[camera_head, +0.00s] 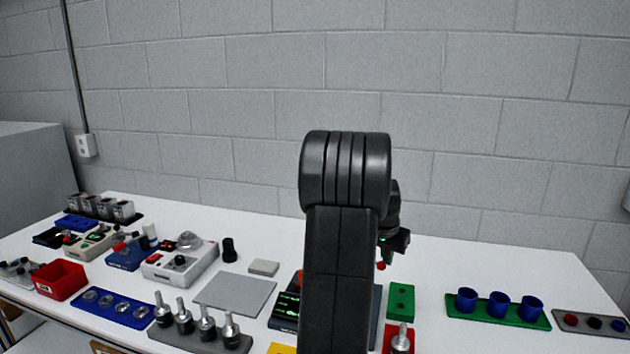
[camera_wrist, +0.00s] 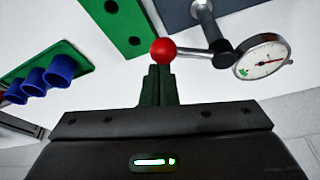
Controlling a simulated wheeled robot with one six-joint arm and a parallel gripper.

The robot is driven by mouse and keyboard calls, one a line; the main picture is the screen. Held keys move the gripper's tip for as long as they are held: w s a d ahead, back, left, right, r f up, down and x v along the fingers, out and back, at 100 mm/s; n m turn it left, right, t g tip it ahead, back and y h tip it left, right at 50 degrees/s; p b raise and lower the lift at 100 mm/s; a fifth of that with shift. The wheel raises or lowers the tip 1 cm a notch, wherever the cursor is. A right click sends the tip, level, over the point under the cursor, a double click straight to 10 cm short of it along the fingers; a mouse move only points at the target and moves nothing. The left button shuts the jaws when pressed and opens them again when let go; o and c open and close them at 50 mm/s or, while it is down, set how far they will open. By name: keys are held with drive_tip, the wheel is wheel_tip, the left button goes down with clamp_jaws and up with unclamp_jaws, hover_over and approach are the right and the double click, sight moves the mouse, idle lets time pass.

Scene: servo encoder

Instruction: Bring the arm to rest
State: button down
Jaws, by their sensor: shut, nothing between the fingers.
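My arm (camera_head: 345,200) stands upright in the middle of the head view, bent at its top, and covers part of the table. My gripper (camera_head: 388,246) shows only partly behind it, above the table. In the wrist view my gripper (camera_wrist: 159,72) has its two fingers together with nothing between them. A red ball (camera_wrist: 163,50) on a rod appears just beyond the fingertips; whether they touch it I cannot tell. The rod leads to a dial gauge (camera_wrist: 262,61) with a white face.
The white table (camera_head: 440,275) is crowded. A green plate (camera_head: 400,301) lies right of my arm, and a green rack (camera_head: 480,309) with blue cups farther right. A grey mat (camera_head: 235,292), red bin (camera_head: 60,279) and white device (camera_head: 180,264) are left. Air above the table is clear.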

drive_tip(key=w+n+p, duration=0.1)
drive_tip(key=w+n, duration=0.1)
drive_tip(key=n, duration=0.1)
drive_tip(key=w+n+y+p, duration=0.1)
drive_tip(key=w+n+p, duration=0.1)
drive_tip(key=w, duration=0.1)
drive_tip(key=shift+d+f+n+t+y, duration=0.1)
drive_tip(key=shift+n+t+y, duration=0.2)
drive_tip(key=shift+n, duration=0.1)
idle(0.3)
drive_tip(key=shift+s, duration=0.1)
